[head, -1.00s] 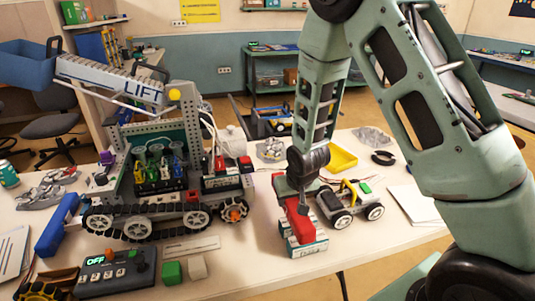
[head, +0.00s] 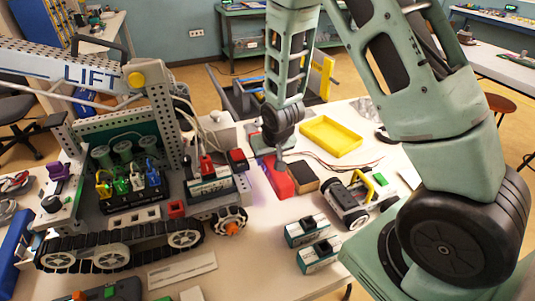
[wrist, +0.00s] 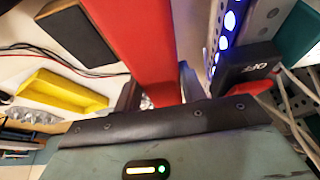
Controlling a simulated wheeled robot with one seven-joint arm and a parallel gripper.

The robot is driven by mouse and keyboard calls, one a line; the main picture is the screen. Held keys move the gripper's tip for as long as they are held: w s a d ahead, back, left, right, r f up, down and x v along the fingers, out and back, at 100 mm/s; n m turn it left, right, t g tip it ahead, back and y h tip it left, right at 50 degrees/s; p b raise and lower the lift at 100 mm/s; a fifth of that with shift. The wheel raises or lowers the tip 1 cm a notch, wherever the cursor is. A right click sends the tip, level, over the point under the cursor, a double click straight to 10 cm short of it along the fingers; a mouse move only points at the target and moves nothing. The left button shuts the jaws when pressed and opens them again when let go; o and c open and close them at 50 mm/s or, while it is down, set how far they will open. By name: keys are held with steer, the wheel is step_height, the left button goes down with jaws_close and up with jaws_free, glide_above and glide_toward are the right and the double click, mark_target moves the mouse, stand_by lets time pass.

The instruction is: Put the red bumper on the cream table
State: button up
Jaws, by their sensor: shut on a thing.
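The red bumper (head: 277,181) is a long red bar beneath my gripper (head: 279,163), behind the small wheeled car and right of the big tracked robot. It also shows in the wrist view (wrist: 140,45), running away from the jaws. My gripper is shut on it. Whether its underside touches the cream table (head: 262,245) is hard to tell. My wrist hides its far end in the head view.
Two grey-green blocks (head: 308,231) stand at the front, beside the small car (head: 346,200). A yellow tray (head: 331,136) and cables lie behind. The tracked robot (head: 120,235) fills the left.

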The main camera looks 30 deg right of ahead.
steer(key=shift+f+b, duration=2.95)
steer(key=shift+f, duration=1)
steer(key=shift+f+b, duration=0.35)
steer(key=shift+f, duration=0.1)
steer(key=o, duration=1.2)
steer(key=shift+s, duration=0.1)
steer(key=shift+r+p, duration=2.85)
steer(key=shift+r, duration=0.65)
steer(key=shift+r, duration=0.1)
